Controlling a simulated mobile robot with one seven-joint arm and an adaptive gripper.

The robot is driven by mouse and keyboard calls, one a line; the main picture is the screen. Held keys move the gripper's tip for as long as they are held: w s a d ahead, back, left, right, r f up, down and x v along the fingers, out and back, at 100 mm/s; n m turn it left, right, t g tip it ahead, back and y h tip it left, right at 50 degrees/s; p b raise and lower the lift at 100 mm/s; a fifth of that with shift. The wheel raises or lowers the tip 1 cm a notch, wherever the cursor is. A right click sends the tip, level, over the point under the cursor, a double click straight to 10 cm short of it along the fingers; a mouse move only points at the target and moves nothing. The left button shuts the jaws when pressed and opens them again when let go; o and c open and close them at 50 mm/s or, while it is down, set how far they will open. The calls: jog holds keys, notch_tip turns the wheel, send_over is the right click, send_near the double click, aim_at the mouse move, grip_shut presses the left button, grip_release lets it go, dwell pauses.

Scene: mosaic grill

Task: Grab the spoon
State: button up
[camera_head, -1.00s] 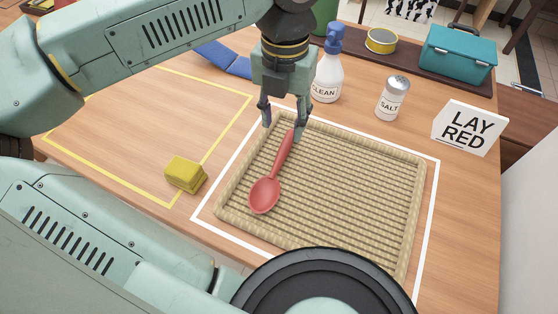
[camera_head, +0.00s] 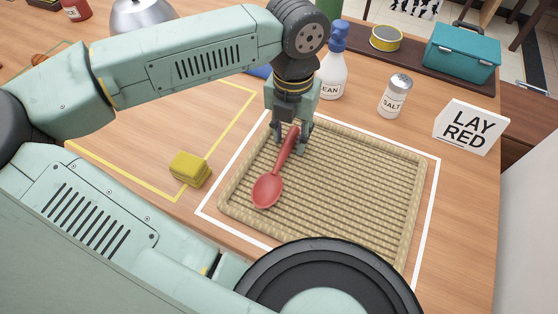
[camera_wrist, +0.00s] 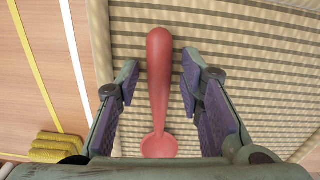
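A red spoon (camera_head: 268,188) lies on a woven tray (camera_head: 345,205), its bowl toward the front and its handle pointing to the back. My gripper (camera_head: 290,145) is low over the tray at the handle end. In the wrist view the spoon (camera_wrist: 159,80) runs between the two open fingers of my gripper (camera_wrist: 158,82), with a visible gap on each side. The spoon's bowl is partly hidden by the gripper's base in the wrist view. Whether the fingertips touch the tray cannot be told.
A yellow sponge (camera_head: 190,169) lies left of the tray. A spray bottle (camera_head: 333,72), a salt shaker (camera_head: 395,96) and a "LAY RED" sign (camera_head: 470,127) stand behind and right of it. A teal box (camera_head: 461,52) sits on a dark board at the back.

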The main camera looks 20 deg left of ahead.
grip_shut()
dwell(0.4)
